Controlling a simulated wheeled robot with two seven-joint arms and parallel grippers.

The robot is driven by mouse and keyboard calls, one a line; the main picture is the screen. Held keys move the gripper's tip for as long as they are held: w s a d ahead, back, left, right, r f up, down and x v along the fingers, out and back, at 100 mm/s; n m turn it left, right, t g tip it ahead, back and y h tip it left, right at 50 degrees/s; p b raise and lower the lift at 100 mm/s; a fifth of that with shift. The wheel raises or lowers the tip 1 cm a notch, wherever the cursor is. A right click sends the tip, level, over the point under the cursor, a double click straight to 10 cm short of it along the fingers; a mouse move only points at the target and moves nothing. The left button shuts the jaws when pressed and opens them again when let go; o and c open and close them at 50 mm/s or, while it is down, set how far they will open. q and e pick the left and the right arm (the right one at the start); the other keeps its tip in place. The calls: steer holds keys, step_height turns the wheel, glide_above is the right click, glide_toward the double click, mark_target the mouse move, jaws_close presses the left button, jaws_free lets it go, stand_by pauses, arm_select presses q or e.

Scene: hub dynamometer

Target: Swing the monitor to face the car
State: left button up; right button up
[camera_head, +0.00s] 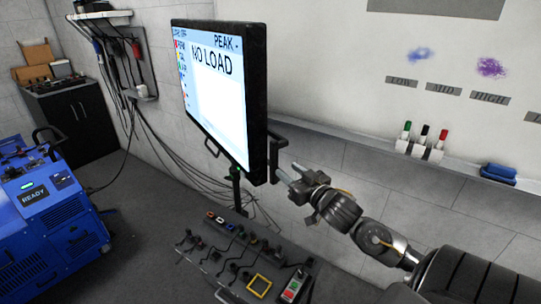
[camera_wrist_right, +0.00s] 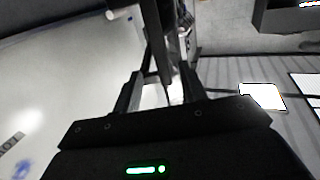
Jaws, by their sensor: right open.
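The monitor (camera_head: 222,85) stands on a thin dark post, its lit screen reading "NO LOAD" and turned toward the left of the head view. A dark handle (camera_head: 276,150) sticks out from its right edge. My right gripper (camera_head: 289,178) is open at the lower part of this handle. In the right wrist view, a dark bar (camera_wrist_right: 155,35) runs down toward the space between the gripper's fingers (camera_wrist_right: 160,88); I cannot tell whether they touch it. No car is in view. My left gripper is not in view.
A blue wheeled unit (camera_head: 50,215) reading "READY" stands at the left. A sloped control panel (camera_head: 235,262) lies below the monitor. Cables hang along the wall behind. A whiteboard (camera_head: 345,80) with a marker ledge (camera_head: 375,152) is at the right. Dark floor is clear at lower left.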

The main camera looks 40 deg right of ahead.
mark_target(276, 161)
steer(key=w+p, duration=0.1)
steer(key=w, duration=0.2)
steer(key=w+p, duration=0.1)
steer(key=w, duration=0.2)
steer(key=w+d, duration=0.1)
steer(key=w, duration=0.2)
steer(key=shift+w+p, duration=0.2)
steer(key=shift+p, duration=0.2)
steer(key=shift+w, duration=0.55)
jaws_close()
